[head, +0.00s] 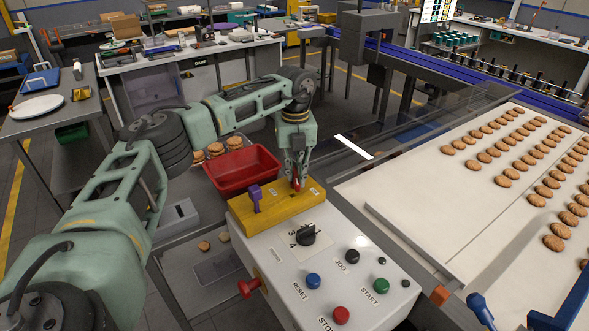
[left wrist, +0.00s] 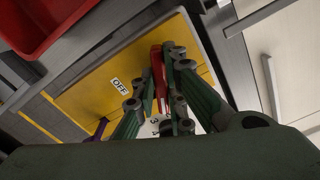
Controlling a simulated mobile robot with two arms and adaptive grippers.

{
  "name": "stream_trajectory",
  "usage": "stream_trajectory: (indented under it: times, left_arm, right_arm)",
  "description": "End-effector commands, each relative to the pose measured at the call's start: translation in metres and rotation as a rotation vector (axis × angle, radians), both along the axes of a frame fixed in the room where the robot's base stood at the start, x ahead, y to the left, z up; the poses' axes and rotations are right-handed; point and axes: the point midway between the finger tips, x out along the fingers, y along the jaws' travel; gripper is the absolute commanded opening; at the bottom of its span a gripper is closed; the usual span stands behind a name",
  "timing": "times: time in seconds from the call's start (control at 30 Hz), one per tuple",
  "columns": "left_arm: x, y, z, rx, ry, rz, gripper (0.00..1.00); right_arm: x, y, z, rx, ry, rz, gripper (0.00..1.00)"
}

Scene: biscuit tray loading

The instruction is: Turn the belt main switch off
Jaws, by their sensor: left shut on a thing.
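The red lever (head: 296,183) stands on the yellow top plate (head: 282,205) of the control box. My left gripper (head: 297,172) comes down on it from above and is shut on it; its upper part is partly hidden by the fingers. In the left wrist view the red lever (left wrist: 158,75) runs between the fingers, beside an OFF label (left wrist: 119,86) on the yellow plate. Another label near the fingers is partly covered. A purple lever (head: 255,197) stands upright on the same plate, left of the gripper. My right gripper is out of view.
The box's front has a black rotary knob (head: 306,235), push buttons including a blue RESET (head: 313,281) and green START (head: 381,285), and a red side knob (head: 248,288). A red bin (head: 240,171) is close left. The belt (head: 420,190) with biscuits lies right.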

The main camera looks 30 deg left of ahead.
Motion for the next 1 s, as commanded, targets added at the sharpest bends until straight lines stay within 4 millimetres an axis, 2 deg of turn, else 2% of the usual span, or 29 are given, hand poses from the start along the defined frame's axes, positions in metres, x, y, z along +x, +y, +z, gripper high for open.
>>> stream_trajectory:
  times: [1.0]
  left_arm:
    - [0.0025, -0.006, 0.0016, 0.0, -0.003, -0.932, 0.0]
  right_arm:
    - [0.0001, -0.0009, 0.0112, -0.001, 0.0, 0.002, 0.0]
